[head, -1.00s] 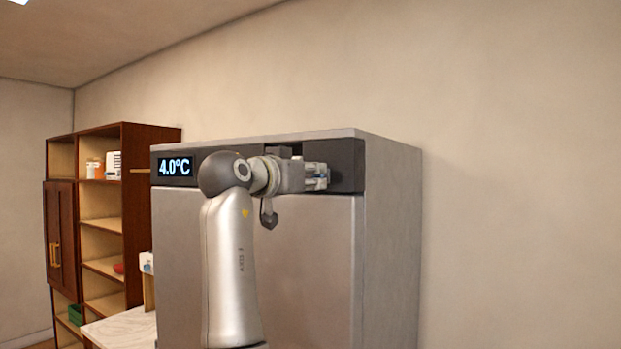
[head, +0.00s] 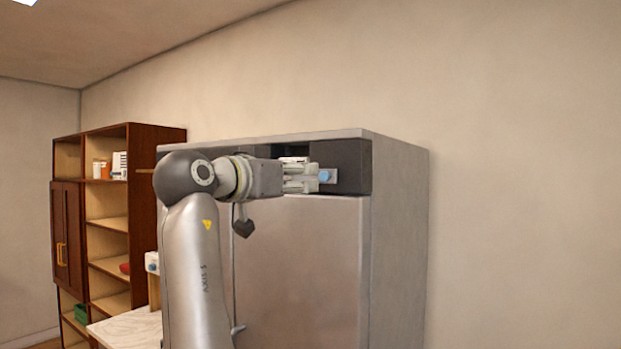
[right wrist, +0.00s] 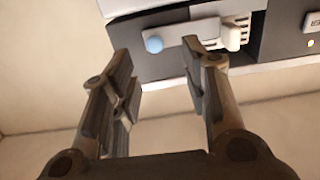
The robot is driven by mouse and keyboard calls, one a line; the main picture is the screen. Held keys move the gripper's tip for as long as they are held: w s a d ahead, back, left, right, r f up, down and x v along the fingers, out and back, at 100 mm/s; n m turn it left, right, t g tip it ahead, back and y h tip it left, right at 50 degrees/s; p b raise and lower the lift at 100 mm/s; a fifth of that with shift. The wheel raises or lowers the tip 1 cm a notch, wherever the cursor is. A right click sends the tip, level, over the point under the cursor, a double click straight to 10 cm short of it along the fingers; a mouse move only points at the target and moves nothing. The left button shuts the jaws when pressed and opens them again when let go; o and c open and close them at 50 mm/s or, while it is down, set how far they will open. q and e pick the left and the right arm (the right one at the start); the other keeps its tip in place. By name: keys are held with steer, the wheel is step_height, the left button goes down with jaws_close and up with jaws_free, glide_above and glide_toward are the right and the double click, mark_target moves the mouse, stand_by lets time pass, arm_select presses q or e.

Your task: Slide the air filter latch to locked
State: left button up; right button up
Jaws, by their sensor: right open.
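The air filter latch (right wrist: 185,35) is a grey sliding bar with a round blue knob (right wrist: 153,44). It lies across the dark top panel of the steel appliance, beside a white slotted part (right wrist: 237,32) in a recess. In the head view the blue knob (head: 326,176) shows just right of my right gripper's fingertips (head: 308,180). In the right wrist view my right gripper (right wrist: 160,58) is open and empty. The knob appears between its two fingers, near the tips; I cannot tell whether they touch it. My left gripper is not in view.
The appliance's steel door (head: 300,260) lies below the panel. A brown shelf unit (head: 105,215) with small items and a pale counter (head: 130,330) stand at the left. The wall (head: 510,170) to the right is bare, with free room before it.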

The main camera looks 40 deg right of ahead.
steer(key=v, duration=0.4)
steer(key=shift+s+a, duration=0.15)
steer(key=shift+a, duration=0.2)
